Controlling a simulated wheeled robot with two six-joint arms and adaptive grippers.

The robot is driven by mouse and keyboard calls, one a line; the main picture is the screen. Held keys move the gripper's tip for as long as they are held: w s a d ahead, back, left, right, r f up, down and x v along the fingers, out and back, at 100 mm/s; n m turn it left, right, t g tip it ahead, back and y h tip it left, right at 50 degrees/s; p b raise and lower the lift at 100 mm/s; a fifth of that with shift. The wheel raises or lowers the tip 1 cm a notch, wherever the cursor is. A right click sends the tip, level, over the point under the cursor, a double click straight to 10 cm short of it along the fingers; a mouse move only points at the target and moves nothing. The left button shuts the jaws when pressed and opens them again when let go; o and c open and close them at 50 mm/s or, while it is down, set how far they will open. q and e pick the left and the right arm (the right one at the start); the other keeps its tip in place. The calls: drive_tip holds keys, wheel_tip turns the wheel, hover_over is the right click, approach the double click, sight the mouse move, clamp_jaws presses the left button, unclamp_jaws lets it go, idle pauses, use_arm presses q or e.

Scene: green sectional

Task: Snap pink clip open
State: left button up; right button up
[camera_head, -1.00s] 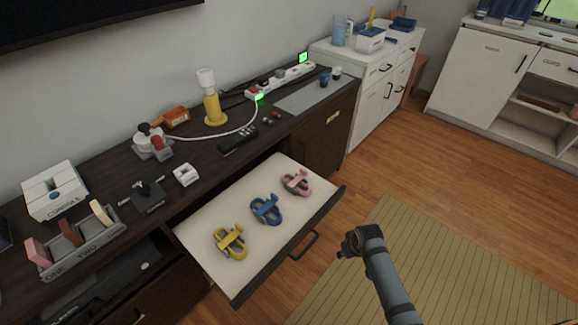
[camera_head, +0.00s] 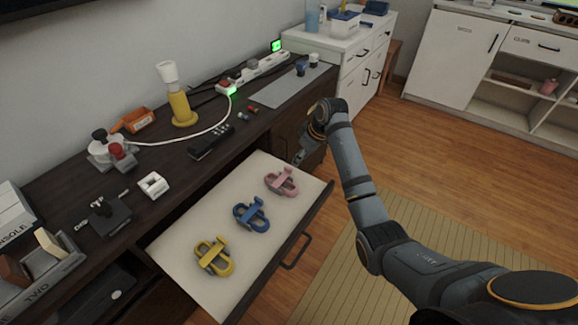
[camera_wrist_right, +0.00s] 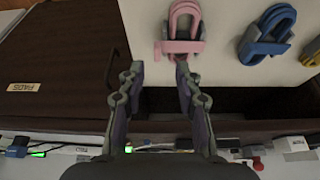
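The pink clip (camera_head: 281,182) lies at the far end of the pale open drawer (camera_head: 192,228), in line with a blue clip (camera_head: 251,214) and a yellow clip (camera_head: 213,256). My right gripper (camera_head: 299,157) is above the drawer's far end, close to the pink clip but apart from it. In the right wrist view my right gripper (camera_wrist_right: 158,76) has its fingers spread and nothing between them. The pink clip (camera_wrist_right: 184,22) shows just beyond the fingertips, its flat pink bar across its loop. My left gripper is not in view.
The dark cabinet top (camera_head: 170,205) carries a yellow lamp (camera_head: 180,103), a black remote (camera_head: 211,142), a power strip (camera_head: 255,69) and small devices. The drawer front with its handle (camera_head: 297,251) juts over the floor. A striped rug (camera_head: 330,285) lies to the right.

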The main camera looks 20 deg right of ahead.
sight(288, 168)
drive_tip(key=x, duration=0.2)
drive_tip(key=w+b+x, duration=0.1)
drive_tip(key=x, duration=0.2)
drive_tip(key=b+x, duration=0.1)
drive_tip(key=x, duration=0.2)
drive_tip(key=shift+w+a+r, duration=0.2)
drive_tip(key=shift+a+r, duration=0.05)
drive_tip(key=shift+r, duration=0.05)
drive_tip(key=shift+w+a+f, duration=0.2)
drive_tip(key=shift+w+f, duration=0.05)
drive_tip(key=shift+f, duration=0.35)
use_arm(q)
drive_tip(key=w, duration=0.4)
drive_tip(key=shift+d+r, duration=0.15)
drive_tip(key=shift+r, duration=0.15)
use_arm(e)
clamp_jaws()
